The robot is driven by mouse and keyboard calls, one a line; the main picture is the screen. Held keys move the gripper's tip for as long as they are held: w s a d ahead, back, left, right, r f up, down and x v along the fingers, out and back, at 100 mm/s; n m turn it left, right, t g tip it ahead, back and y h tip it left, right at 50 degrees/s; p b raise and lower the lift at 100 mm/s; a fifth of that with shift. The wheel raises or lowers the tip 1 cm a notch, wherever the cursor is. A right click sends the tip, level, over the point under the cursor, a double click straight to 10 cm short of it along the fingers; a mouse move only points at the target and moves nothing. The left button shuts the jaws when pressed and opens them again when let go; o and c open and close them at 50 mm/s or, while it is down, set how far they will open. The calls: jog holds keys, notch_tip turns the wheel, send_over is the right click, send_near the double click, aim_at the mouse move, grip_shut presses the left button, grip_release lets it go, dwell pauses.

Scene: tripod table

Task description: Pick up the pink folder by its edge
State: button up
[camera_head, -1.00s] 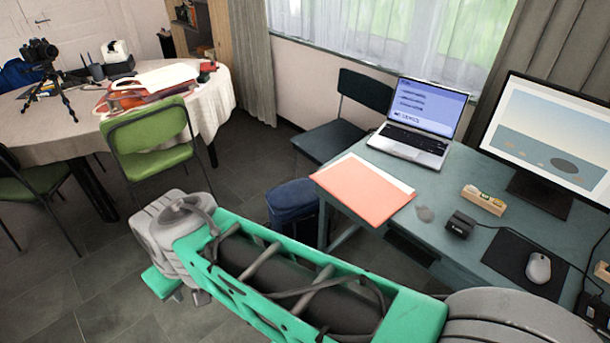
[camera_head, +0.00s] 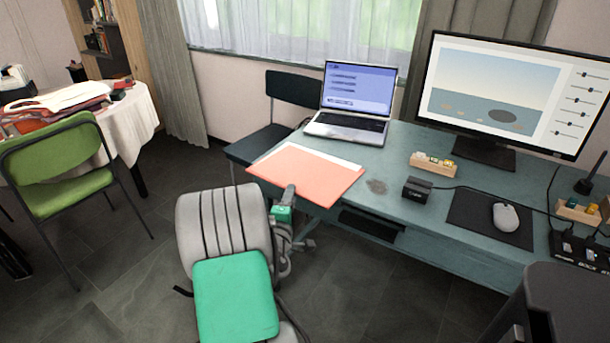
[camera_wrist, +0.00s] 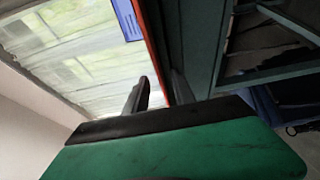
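The pink folder (camera_head: 310,174) lies on the left end of the blue-green desk, with a white sheet showing along its back edge. Its front edge sticks out slightly over the desk's front. My gripper (camera_head: 288,192) is at that front edge, with one finger showing above the folder. In the wrist view, the folder (camera_wrist: 151,45) is seen edge-on as a thin red strip running between the two fingers of my gripper (camera_wrist: 160,78). The fingers stand apart, with gaps visible beside the strip. In the head view the lower finger is hidden.
A laptop (camera_head: 350,105) stands behind the folder. A wooden holder (camera_head: 433,165), a small black device (camera_head: 417,189), a mouse (camera_head: 505,217) and a monitor (camera_head: 515,95) are to the right. A dark chair (camera_head: 262,140) stands behind left, a green chair (camera_head: 62,170) further left.

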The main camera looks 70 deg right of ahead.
jog(key=x, duration=0.5)
jog(key=shift+w+d, duration=0.15)
jog(key=shift+c, duration=0.3)
grip_shut()
dwell(0.8)
